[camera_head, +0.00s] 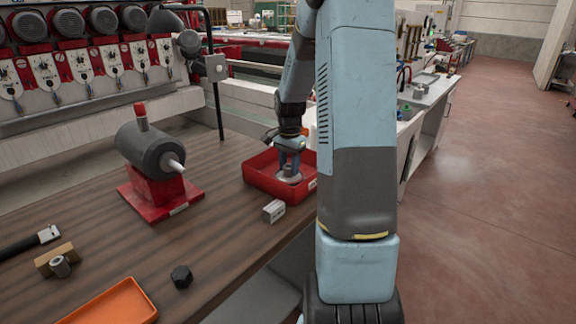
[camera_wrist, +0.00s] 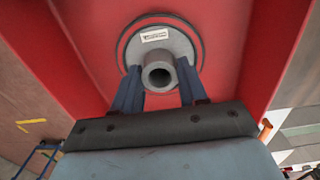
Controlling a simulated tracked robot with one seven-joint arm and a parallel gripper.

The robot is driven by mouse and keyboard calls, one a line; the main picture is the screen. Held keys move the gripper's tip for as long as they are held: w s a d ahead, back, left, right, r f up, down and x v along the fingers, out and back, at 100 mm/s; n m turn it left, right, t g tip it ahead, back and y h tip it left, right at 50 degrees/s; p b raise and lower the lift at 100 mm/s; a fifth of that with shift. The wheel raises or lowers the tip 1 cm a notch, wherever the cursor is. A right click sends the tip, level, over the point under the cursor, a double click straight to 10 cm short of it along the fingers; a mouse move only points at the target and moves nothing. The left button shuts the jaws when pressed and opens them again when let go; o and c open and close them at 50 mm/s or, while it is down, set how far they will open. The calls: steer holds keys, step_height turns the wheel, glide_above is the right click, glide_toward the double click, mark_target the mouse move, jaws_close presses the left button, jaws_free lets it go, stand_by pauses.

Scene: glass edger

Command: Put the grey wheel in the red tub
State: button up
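The grey wheel (camera_wrist: 182,43) is inside the red tub (camera_wrist: 90,42), its disc facing up and its round hub between my gripper's fingers. In the head view the wheel (camera_head: 289,178) shows low within the tub (camera_head: 262,184). My gripper (camera_wrist: 159,82) reaches down into the tub, with one blue finger on each side of the hub, and looks shut on it. The gripper (camera_head: 289,168) also shows in the head view. The wheel is at or very near the tub floor; I cannot tell whether it touches.
A small grey block (camera_head: 273,211) stands just in front of the tub. A dark motor-like unit on a red base (camera_head: 160,201) stands to the left. A black hex piece (camera_head: 181,276), an orange tray (camera_head: 113,304) and a wooden block (camera_head: 54,256) lie nearer. The middle of the brown table is clear.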

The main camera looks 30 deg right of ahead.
steer(key=o, duration=0.4)
steer(key=shift+r, duration=0.1)
step_height(320, 180, up, 11)
steer(key=s+a+r+n+t, duration=0.1)
steer(key=s+a+r+n, duration=0.2)
steer(key=s+a+r, duration=0.3)
steer(key=s+a+r+n+t, duration=0.1)
steer(key=s+a+n, duration=0.2)
steer(key=s, duration=0.4)
steer(key=s+a+r+n+t, duration=0.2)
steer(key=s+a+n, duration=0.2)
steer(key=s+a, duration=0.1)
steer(key=s+a+r+n+t, duration=0.1)
steer(key=s+a+n, duration=0.3)
steer(key=s, duration=0.4)
steer(key=shift+s+a+r+t, duration=0.3)
steer(key=shift+a+t, duration=0.1)
steer(key=shift+a, duration=0.05)
